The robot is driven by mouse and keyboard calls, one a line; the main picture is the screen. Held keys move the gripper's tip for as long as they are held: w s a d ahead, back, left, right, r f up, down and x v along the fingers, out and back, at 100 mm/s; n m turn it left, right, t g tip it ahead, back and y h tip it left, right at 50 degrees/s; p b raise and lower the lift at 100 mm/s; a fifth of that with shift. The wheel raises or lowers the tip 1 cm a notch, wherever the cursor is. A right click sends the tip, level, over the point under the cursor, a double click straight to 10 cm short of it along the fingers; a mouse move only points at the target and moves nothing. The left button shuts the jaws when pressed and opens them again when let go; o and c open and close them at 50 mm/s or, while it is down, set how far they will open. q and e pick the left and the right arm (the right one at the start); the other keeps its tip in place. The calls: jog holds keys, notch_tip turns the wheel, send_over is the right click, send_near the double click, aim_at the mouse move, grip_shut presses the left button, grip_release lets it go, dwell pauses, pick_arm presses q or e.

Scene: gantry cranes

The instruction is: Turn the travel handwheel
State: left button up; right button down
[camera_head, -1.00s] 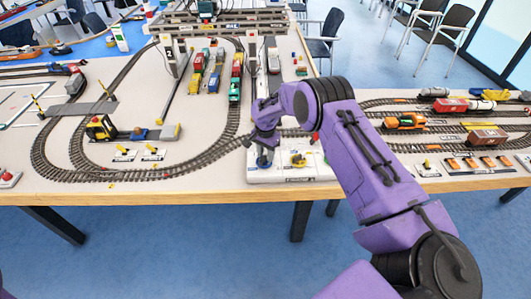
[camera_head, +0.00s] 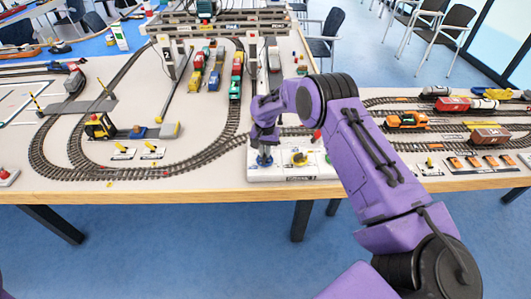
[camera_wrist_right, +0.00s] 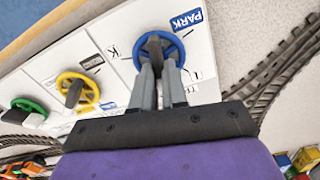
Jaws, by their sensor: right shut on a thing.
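The white control panel (camera_head: 290,174) sits at the table's front edge. A blue handwheel (camera_wrist_right: 180,45) is at one end of it, beside a blue PARK label (camera_wrist_right: 187,20). My right gripper (camera_wrist_right: 160,60) is shut on the blue handwheel, with its two grey fingers at the wheel's middle. In the head view the right gripper (camera_head: 264,148) comes down on the blue handwheel (camera_head: 265,162) from above. A yellow handwheel (camera_wrist_right: 80,103) and a green handwheel (camera_wrist_right: 28,104) stand along the same panel. I cannot read which wheel is named travel. My left gripper is out of view.
Toy railway track (camera_head: 215,160) curves close to the panel on the left. The model gantry crane (camera_head: 215,28) stands behind. My right forearm covers part of the panel's right side.

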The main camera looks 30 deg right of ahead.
jog(key=n+b, duration=0.1)
jog(key=n, duration=0.3)
jog(key=shift+a+f+n, duration=0.1)
jog(key=shift+a+n, duration=0.05)
jog(key=shift+n, duration=0.15)
jog(key=shift+a+n, duration=0.15)
jog(key=shift+n, duration=2.15)
jog(key=shift+b, duration=0.3)
jog(key=c, duration=1.2)
grip_release()
jog(key=shift+o, duration=0.2)
